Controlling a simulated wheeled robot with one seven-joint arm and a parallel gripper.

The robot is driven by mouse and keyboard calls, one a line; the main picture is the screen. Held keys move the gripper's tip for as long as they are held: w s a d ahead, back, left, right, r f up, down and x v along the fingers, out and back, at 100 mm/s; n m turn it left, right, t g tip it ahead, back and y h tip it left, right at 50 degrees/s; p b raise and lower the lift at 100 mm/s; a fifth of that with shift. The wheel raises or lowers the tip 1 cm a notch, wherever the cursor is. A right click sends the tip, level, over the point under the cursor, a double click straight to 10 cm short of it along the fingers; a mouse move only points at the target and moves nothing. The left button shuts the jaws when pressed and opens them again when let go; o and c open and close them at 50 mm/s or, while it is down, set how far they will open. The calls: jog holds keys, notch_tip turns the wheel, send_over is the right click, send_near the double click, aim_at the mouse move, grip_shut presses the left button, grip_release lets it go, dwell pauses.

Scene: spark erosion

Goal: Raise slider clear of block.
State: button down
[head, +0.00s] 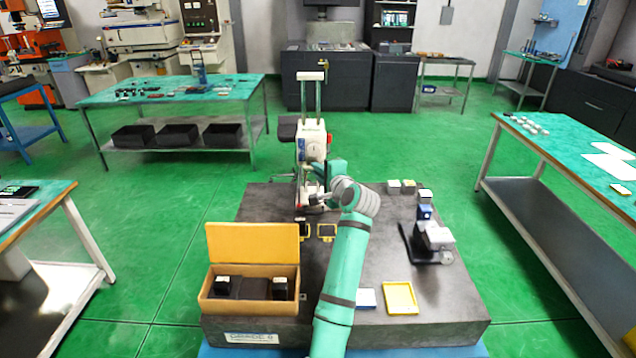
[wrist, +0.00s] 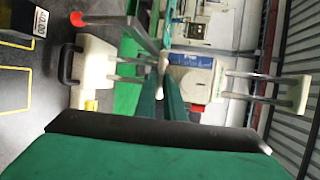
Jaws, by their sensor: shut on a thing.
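A height gauge stands on the dark granite plate, with two upright columns. Its white slider (head: 313,146) sits partway up them, and it also shows in the wrist view (wrist: 190,72), turned sideways. A red-tipped probe (wrist: 78,18) reaches out from the slider side. A black block with a white label (wrist: 22,30) is in the wrist view's top left corner, with a visible gap in the picture between it and the red tip. The block also shows in the head view (head: 304,228). My gripper (wrist: 163,72) is shut on a small white part at the slider; the exact contact is partly hidden.
The granite plate (head: 370,240) also carries an open yellow-lidded box (head: 252,246), a yellow tray (head: 400,298), a dark stand (head: 432,243) and small blocks at the right. A yellow-outlined square (head: 327,232) lies beside the block. Benches stand around with free green floor between.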

jog(key=shift+d, duration=0.1)
jog(key=c, duration=1.8)
grip_release()
jog(key=shift+c, duration=0.2)
jog(key=shift+s, duration=0.1)
jog(key=v, duration=1)
jog(key=shift+s+d, duration=0.15)
jog(key=shift+s, duration=0.2)
